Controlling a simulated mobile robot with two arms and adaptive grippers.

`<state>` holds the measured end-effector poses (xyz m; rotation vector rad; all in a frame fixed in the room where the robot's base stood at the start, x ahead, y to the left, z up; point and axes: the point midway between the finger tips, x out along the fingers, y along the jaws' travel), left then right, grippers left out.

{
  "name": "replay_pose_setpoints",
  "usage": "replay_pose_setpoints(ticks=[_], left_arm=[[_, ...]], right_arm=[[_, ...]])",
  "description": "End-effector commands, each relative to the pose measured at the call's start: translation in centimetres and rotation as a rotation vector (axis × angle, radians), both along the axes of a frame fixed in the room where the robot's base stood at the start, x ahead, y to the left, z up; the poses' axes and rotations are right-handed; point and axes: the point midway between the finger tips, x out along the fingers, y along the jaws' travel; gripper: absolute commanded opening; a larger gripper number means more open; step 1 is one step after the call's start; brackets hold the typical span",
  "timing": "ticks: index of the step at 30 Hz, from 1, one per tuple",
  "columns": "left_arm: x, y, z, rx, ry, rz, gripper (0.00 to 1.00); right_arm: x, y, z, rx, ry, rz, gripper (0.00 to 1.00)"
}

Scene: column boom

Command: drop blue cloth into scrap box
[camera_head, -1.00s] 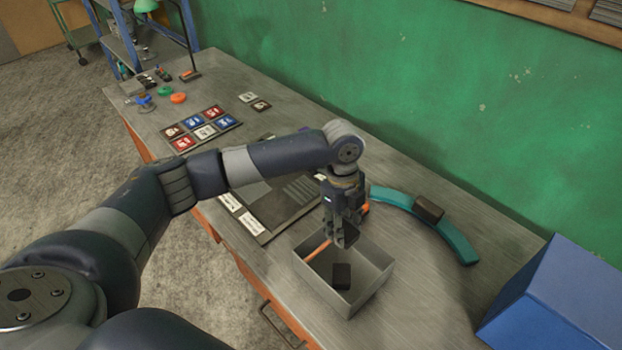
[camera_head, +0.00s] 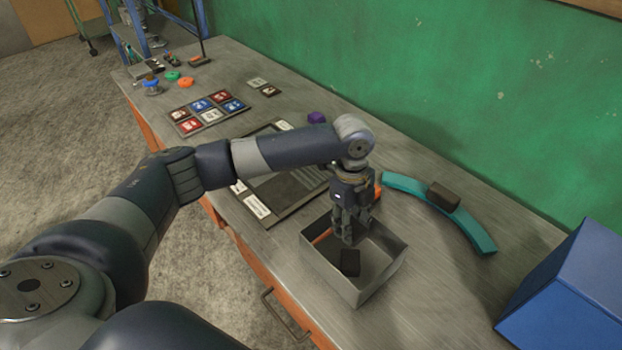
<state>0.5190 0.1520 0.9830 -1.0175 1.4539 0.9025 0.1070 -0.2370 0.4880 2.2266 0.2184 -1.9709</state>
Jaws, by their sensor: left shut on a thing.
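My left gripper (camera_head: 350,225) points down into the open grey metal box (camera_head: 365,290), the likely scrap box, with its fingertips between the walls. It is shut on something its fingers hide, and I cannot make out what. I see no blue cloth in the picture. A small dark block (camera_head: 350,262) lies inside the box, just below the fingers. A bit of orange (camera_head: 322,236) shows at the box's back left, partly hidden. My right gripper is not in view.
A teal curved piece (camera_head: 470,228) with a dark block (camera_head: 443,196) lies right of the box. A large blue box (camera_head: 560,285) stands at the right edge. Colored tiles (camera_head: 208,112) and a dark framed panel (camera_head: 285,190) lie to the left. Bare tabletop surrounds the blue box's left side.

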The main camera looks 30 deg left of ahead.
Motion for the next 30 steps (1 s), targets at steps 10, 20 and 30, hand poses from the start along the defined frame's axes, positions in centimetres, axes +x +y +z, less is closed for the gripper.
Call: replay_pose_setpoints(ticks=[10, 20, 30], left_arm=[[0.0, 0.0, 0.1, 0.0, 0.0, 0.0, 0.61], [0.0, 0.0, 0.1, 0.0, 0.0, 0.0, 0.61], [0.3, 0.6, 5.2, -0.002, -0.005, 0.0, 0.61]], right_arm=[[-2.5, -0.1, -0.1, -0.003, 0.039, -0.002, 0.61], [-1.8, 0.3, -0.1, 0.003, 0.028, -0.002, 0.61], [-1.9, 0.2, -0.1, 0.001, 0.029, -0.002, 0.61]])
